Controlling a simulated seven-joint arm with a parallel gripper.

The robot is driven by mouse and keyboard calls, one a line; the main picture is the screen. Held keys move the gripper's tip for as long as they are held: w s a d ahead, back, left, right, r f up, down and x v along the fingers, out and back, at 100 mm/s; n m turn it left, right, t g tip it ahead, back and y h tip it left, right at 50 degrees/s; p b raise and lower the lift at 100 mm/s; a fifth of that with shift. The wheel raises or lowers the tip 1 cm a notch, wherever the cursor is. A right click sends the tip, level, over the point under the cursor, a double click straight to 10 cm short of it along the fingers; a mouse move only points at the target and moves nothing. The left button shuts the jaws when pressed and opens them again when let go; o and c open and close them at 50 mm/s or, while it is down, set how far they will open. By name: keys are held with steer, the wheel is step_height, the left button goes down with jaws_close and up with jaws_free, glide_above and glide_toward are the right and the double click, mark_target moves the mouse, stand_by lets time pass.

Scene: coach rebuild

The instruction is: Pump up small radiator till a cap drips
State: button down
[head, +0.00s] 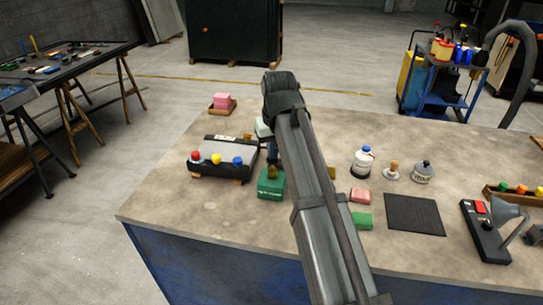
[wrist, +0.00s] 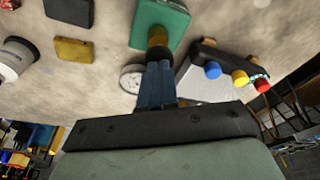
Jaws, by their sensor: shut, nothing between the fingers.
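The small radiator (head: 220,158) is a black-framed unit with a pale grey top, lying on the bench left of my arm. It has a red cap (head: 196,155), a yellow cap (head: 216,159) and a blue cap (head: 238,161) along its near side. A small pale patch shows by the red and yellow caps in the wrist view; I cannot tell what it is. A green box (head: 270,188) with a brass knob (wrist: 157,38) stands beside the radiator.
A round gauge-like disc (wrist: 131,78) lies by the fingers.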

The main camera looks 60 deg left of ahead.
steer(key=shift+r, duration=0.95)
steer(key=shift+r, duration=0.1)
step_height(320, 180, up, 7)
stand_by(1.0)
stand_by(0.4)
